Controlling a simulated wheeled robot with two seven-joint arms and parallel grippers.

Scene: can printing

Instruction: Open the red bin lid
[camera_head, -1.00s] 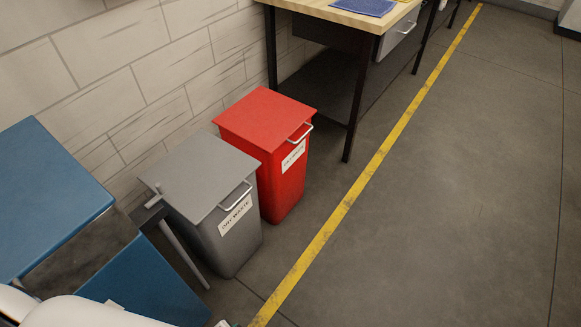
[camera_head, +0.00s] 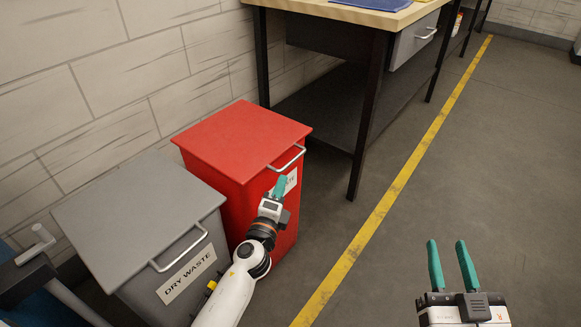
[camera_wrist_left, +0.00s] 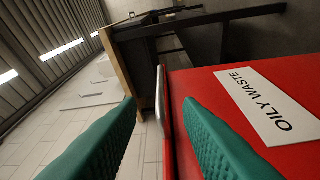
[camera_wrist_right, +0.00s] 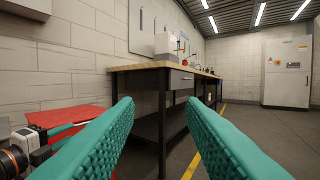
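The red bin (camera_head: 262,205) stands against the wall with its flat red lid (camera_head: 243,138) shut. A metal handle (camera_head: 287,158) sticks out from the lid's front edge. My left gripper (camera_head: 279,187) is in front of the bin, just below the handle. In the left wrist view its green fingers (camera_wrist_left: 158,140) are apart, with the handle (camera_wrist_left: 162,105) edge-on between them and the "OILY WASTE" label (camera_wrist_left: 268,105) to the right. I cannot tell whether they touch the handle. My right gripper (camera_head: 452,265) is open and empty over the floor, right of the yellow line.
The grey "DRY WASTE" bin (camera_head: 150,235) stands close left of the red bin, next to my left arm. A wooden-topped workbench (camera_head: 345,14) with black legs stands behind and to the right. The floor (camera_head: 500,150) right of the yellow line is clear.

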